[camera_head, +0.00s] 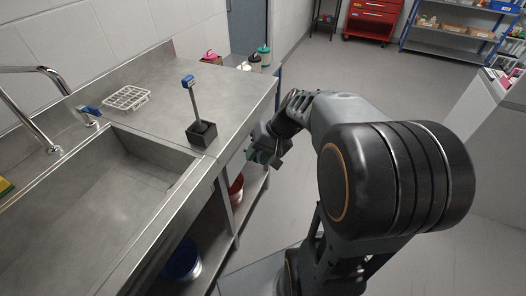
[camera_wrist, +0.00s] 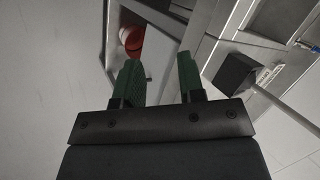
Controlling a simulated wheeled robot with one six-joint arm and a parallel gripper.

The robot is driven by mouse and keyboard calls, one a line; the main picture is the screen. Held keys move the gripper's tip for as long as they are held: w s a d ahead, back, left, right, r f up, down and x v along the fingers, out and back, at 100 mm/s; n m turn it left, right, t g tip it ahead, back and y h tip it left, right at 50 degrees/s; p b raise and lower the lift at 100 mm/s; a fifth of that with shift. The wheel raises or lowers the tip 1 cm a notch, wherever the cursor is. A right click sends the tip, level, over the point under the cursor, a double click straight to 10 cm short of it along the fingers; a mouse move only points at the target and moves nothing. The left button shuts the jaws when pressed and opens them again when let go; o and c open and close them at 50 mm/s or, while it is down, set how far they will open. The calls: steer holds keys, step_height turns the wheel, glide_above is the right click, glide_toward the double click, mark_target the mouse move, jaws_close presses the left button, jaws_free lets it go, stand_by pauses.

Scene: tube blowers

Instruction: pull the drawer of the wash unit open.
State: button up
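The wash unit (camera_head: 225,95) is a steel counter with a sink basin on the left and open shelving below. My gripper (camera_head: 265,157) is just off its front edge, below the height of the top, to the right of the black box with the upright lever. In the wrist view, the two green fingers of my gripper (camera_wrist: 158,60) are spread apart with nothing visible held between them. Grey panels and edges of the wash unit (camera_wrist: 210,45) lie beyond the fingers. I cannot clearly make out the drawer's front or handle in either view.
The black box (camera_head: 202,133) with a blue-topped lever stands on the counter edge; it shows at right in the wrist view (camera_wrist: 234,72). A red bucket (camera_head: 236,188) and a blue bucket (camera_head: 184,262) are on the shelf below. Floor (camera_head: 350,75) is clear behind my arm.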

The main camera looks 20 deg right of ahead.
steer(key=w+d+f+m+t+y+b, duration=0.25)
steer(key=w+d+f+t+b, duration=0.3)
steer(key=d+f, duration=0.3)
steer(key=w+d+f+m+t+y+b, duration=0.2)
steer(key=w+d+f+m+t+b, duration=0.2)
steer(key=w+d+f, duration=0.45)
steer(key=shift+n, duration=0.25)
steer(key=x, duration=0.3)
steer(key=r+b+x, duration=0.1)
steer(key=x, duration=0.6)
steer(key=shift+a+r, duration=0.2)
jaws_close()
